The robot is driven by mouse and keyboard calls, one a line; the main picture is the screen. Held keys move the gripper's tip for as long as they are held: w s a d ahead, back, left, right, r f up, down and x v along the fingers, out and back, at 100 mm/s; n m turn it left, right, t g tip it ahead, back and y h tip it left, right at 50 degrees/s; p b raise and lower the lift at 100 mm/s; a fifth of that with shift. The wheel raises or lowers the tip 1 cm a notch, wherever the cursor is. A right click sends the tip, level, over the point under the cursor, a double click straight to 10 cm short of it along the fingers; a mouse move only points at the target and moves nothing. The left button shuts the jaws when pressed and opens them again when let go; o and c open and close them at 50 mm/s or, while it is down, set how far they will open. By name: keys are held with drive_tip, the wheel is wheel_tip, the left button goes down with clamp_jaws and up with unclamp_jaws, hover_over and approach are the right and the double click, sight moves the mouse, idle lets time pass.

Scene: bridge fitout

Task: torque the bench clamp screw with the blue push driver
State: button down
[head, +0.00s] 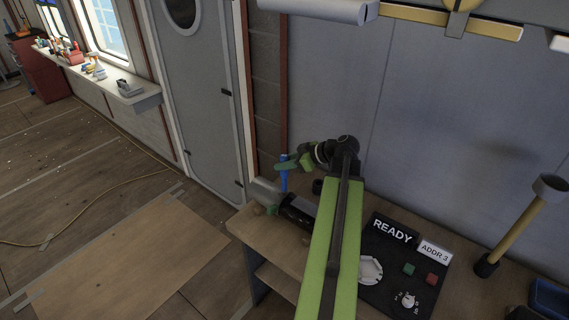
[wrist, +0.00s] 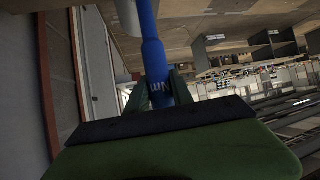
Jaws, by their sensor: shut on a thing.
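The blue push driver (head: 283,178) stands about upright above the left end of the bench. My gripper (head: 288,165) is shut on its upper part. In the wrist view the driver (wrist: 151,50) runs up from between my green fingers (wrist: 160,95), with white lettering on its shaft. The bench clamp appears to be the grey block (head: 265,190) at the bench's left corner, just below the driver. The driver's lower end is close to this block; I cannot tell whether they touch. The clamp screw is too small or hidden to make out.
A black cylinder (head: 298,210) lies beside the clamp on the wooden bench (head: 255,237). A black panel reading READY (head: 392,230) is on the right, partly behind my arm. A wood-handled mallet (head: 515,228) stands farther right. A grey door (head: 203,100) is behind, left.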

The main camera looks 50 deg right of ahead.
sight(284, 156)
drive_tip(key=shift+f+b, duration=0.35)
idle(3.4)
drive_tip(key=shift+r, duration=0.1)
idle(0.6)
wheel_tip(284, 156, up, 6)
drive_tip(key=p, duration=0.6)
drive_tip(key=shift+r, duration=0.15)
